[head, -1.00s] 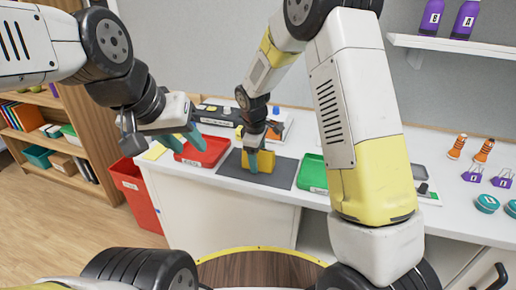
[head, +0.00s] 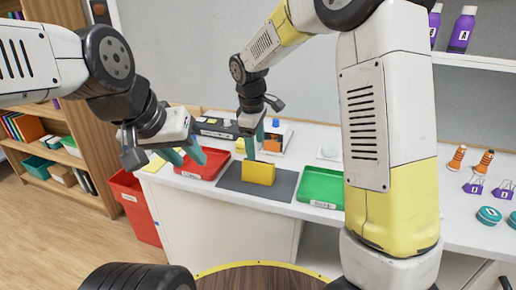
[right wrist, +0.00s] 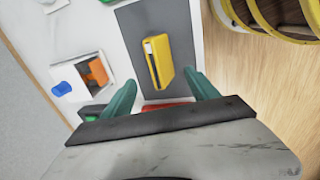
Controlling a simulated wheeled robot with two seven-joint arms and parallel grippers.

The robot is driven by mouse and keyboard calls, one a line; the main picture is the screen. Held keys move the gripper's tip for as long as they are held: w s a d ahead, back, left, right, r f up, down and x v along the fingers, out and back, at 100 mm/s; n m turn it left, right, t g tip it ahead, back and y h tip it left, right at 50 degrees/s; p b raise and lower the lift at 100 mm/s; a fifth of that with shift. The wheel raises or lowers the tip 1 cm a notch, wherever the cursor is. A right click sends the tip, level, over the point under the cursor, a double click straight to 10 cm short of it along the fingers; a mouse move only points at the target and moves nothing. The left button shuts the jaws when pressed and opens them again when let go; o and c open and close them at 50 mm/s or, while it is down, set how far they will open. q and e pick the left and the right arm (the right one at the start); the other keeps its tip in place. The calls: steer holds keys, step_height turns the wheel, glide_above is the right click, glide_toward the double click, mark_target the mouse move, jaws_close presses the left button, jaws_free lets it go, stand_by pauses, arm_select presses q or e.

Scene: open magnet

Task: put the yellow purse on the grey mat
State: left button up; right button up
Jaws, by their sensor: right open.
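The yellow purse (head: 259,172) sits on the grey mat (head: 285,187) between the red and green trays. In the right wrist view the purse (right wrist: 158,62) lies on the dark grey mat (right wrist: 183,22), beyond my fingertips. My right gripper (head: 261,141) is above and behind the purse, open and apart from it. In the right wrist view its two teal fingers (right wrist: 163,88) are spread with nothing between them. My left gripper (head: 187,155) hangs near the red tray, its teal fingers apart and empty.
A red tray (head: 206,165) lies left of the mat and a green tray (head: 322,184) right of it. A white box with orange and blue things (head: 274,136) stands behind. Bottles, purple-based items and teal tins are on the right. A red bin (head: 133,205) stands on the floor at left.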

steer(key=s+d+r+m+t+y, duration=0.2)
steer(key=s+d+r+m, duration=0.5)
steer(key=s+d+r, duration=0.4)
steer(key=s+d+m+t, duration=0.1)
steer(key=s+d+m, duration=0.1)
steer(key=s, duration=0.4)
steer(key=s+d+m+t, duration=0.1)
steer(key=s+d+m, duration=0.1)
steer(key=s+m, duration=0.2)
steer(key=shift+s+m+y, duration=0.4)
steer(key=shift+s, duration=1.15)
steer(key=shift+d+r, duration=0.1)
